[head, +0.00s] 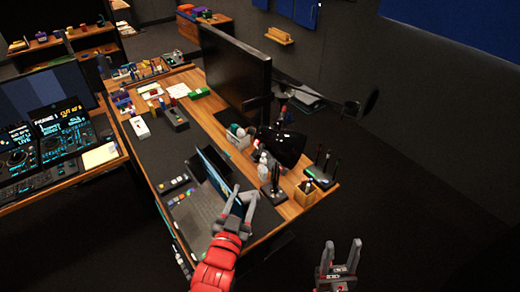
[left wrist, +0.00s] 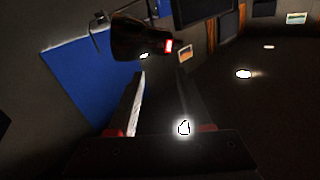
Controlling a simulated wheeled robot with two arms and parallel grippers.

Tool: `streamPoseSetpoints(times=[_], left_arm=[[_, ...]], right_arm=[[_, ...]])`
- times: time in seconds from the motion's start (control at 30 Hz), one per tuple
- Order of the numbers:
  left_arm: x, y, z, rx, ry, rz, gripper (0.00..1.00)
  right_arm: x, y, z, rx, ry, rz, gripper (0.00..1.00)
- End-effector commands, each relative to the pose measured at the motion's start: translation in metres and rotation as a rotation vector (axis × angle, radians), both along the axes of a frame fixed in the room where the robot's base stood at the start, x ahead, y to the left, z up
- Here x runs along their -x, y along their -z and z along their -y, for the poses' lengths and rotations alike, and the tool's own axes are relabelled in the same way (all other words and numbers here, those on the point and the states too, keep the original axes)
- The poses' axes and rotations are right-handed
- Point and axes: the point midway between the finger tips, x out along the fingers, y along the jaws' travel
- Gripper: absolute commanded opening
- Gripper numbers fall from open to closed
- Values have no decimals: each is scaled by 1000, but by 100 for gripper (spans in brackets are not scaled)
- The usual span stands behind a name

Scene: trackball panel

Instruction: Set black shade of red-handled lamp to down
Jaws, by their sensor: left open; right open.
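A black lamp shade (head: 287,148) is over the far right part of the wooden desk, behind small bottles. In the left wrist view the dark shade (left wrist: 138,40) hangs from a thin arm at the top, with a red and white piece (left wrist: 168,46) at its right end, perhaps the handle. I cannot tell its exact tilt. My left gripper (head: 242,194) is open and empty above the laptop, nearer than the shade and apart from it. Its fingers (left wrist: 160,82) also show in the left wrist view, below the shade. My right gripper (head: 342,244) is open and empty beyond the desk's right edge.
The laptop (head: 205,210) lies on the dark desk mat. A large monitor (head: 235,75) stands behind it. A wooden pen cup (head: 304,196) and pen holder (head: 321,178) stand at the desk's right corner. The floor (head: 420,200) at right is clear.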

Motion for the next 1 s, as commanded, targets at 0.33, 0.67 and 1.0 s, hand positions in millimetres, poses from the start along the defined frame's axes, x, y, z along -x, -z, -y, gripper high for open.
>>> streamPoseSetpoints(times=[0.33,0.67,1.0], left_arm=[[-44,8,11,2,-1,9,50],[-93,-4,23,0,-1,1,50],[-144,-5,36,1,-1,5,50]], right_arm=[[0,59,0,0,0,-1,50],[0,67,0,0,0,0,50],[0,43,0,0,0,0,50]])
